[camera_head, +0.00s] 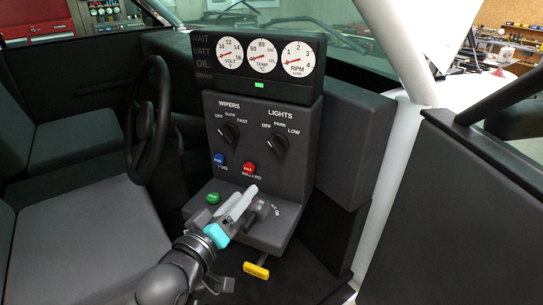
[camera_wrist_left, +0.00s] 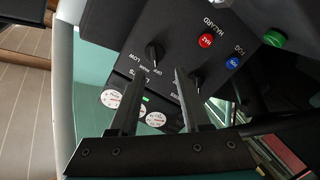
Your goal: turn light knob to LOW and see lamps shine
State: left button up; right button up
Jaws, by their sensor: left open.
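The light knob (camera_head: 279,144) is a black rotary knob under the word LIGHTS, on the right of the dark dashboard panel. OFF, PARK and LOW are printed around it. I cannot clearly tell which mark it points to. My left gripper (camera_head: 245,196) is open and empty, below and in front of the panel, apart from the knob. In the left wrist view the panel appears roughly inverted, and the light knob (camera_wrist_left: 154,54) shows beyond the fingertips of my left gripper (camera_wrist_left: 160,71). No lamps can be made out. My right gripper is out of view.
The wipers knob (camera_head: 229,134) is left of the light knob. Blue (camera_head: 219,159), red (camera_head: 249,168) and green (camera_head: 213,198) buttons sit lower. An ignition switch (camera_head: 268,210) and a yellow handle (camera_head: 257,271) are near my gripper. The steering wheel (camera_head: 147,118) stands left. Gauges (camera_head: 263,54) are above.

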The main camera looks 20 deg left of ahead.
pick_arm(q)
jog(key=r, duration=0.2)
send_near(274, 150)
jog(key=shift+t, duration=0.3)
jog(key=w, duration=0.2)
jog(key=w+d, duration=0.1)
jog(key=w, duration=0.5)
jog(key=shift+w+d+f, duration=0.15)
jog(key=shift+w+f, duration=0.05)
jog(key=shift+f, duration=0.15)
grip_shut()
